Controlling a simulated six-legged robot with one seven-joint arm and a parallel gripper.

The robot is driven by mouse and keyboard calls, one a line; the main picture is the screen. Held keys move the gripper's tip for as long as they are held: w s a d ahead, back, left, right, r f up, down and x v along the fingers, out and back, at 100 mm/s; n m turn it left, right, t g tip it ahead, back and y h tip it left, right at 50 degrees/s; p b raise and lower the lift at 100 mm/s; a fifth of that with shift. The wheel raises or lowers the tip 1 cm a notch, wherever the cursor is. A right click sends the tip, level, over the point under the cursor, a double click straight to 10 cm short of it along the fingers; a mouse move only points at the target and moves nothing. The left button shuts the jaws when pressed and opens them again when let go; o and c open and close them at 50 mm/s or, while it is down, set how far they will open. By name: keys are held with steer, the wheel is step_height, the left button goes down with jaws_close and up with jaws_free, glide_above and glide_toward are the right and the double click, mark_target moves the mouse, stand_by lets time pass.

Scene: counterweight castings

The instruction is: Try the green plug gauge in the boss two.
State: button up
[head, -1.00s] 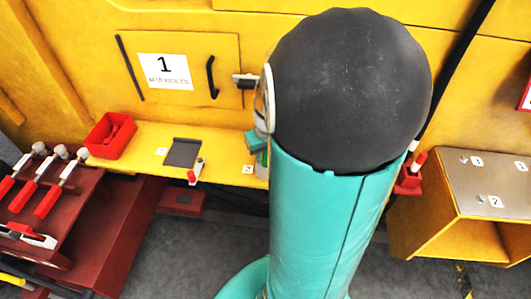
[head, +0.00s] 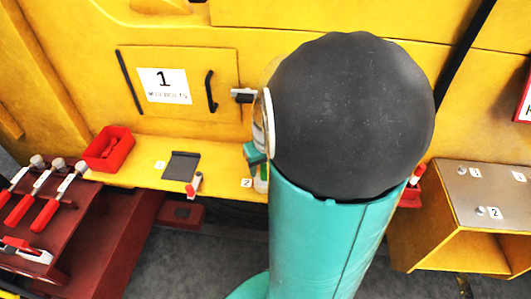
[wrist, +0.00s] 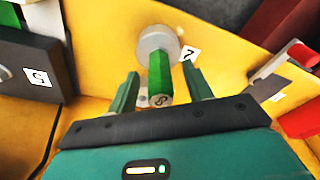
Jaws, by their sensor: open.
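The green plug gauge (wrist: 159,78) is in the middle of the wrist view, its marked end toward the camera. Its far end meets the round grey boss (wrist: 152,40), beside a tag reading 2 (wrist: 190,52). How deep it sits in the boss I cannot tell. My gripper (wrist: 160,72) is open, one finger on each side of the gauge, with gaps showing. In the head view my arm hides most of this spot; a bit of my gripper (head: 254,153) shows above the number 2 tag (head: 246,183) on the yellow ledge (head: 135,172).
A red bin (head: 108,150), a dark plate (head: 181,166) and a red-and-white item (head: 194,186) are on the ledge. Red-handled tools (head: 45,205) lie on the dark red bench at left. A yellow box with a grey numbered top (head: 490,190) stands at right.

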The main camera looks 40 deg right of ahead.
step_height(320, 180, up, 25)
steer(key=s, duration=0.2)
steer(key=shift+a, duration=0.35)
stand_by(0.5)
steer(key=shift+d+f, duration=0.1)
steer(key=shift+f, duration=0.05)
stand_by(1.5)
